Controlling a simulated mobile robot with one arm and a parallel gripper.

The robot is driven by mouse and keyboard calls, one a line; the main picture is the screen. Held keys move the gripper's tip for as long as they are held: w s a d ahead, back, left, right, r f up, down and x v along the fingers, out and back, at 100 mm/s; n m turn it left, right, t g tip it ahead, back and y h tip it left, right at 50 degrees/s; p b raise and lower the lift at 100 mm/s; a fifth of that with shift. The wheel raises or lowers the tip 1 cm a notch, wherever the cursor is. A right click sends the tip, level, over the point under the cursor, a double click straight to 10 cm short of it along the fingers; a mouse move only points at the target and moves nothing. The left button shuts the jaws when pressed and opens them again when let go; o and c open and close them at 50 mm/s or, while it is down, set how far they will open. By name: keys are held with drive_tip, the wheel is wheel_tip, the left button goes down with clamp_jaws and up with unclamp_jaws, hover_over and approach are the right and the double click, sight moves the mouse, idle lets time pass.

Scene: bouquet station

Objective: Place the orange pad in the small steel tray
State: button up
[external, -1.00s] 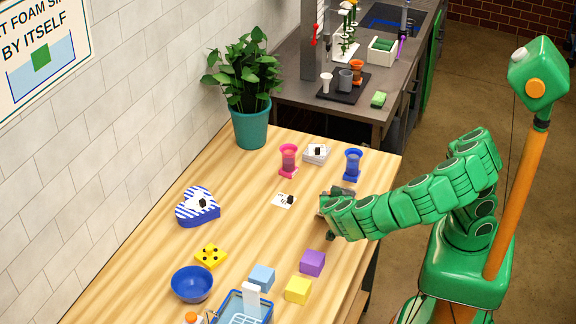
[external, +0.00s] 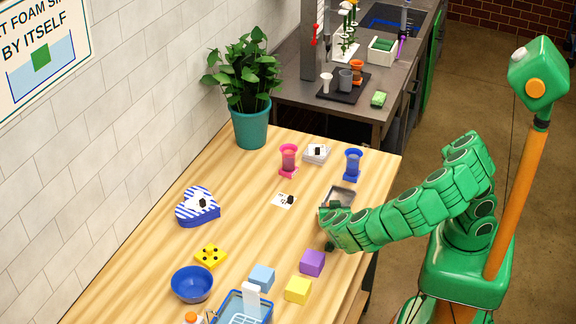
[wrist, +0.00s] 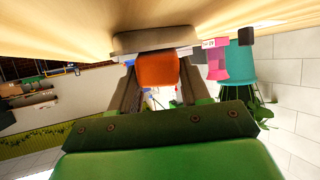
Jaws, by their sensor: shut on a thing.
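The orange pad (wrist: 157,70) is between my gripper's two fingers (wrist: 158,88) in the wrist view, and the fingers are shut on it. In the external view my gripper (external: 327,228) is low over the table's right side, and its hand hides the pad. The small steel tray (external: 341,196) lies just behind my gripper, partly covered by it. In the wrist view a grey-brown slab (wrist: 155,41), likely the tray's side, shows right beyond the pad. I cannot tell whether the pad touches it.
A blue cup (external: 353,164) and a pink cup (external: 288,160) stand behind the tray. A white card (external: 284,200) lies to its left. Purple (external: 312,263), yellow (external: 298,289) and light blue (external: 262,277) blocks sit in front. The table's right edge is close; its middle is clear.

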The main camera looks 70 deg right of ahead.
drive_tip(key=o, duration=1.1)
drive_tip(key=shift+f, duration=0.1)
drive_tip(key=shift+o, duration=0.2)
drive_tip(key=v, duration=0.3)
drive_tip(key=shift+a, duration=0.15)
wheel_tip(320, 180, up, 5)
drive_tip(key=shift+f, duration=0.1)
drive_tip(key=shift+o, duration=0.4)
drive_tip(key=shift+r, duration=1.05)
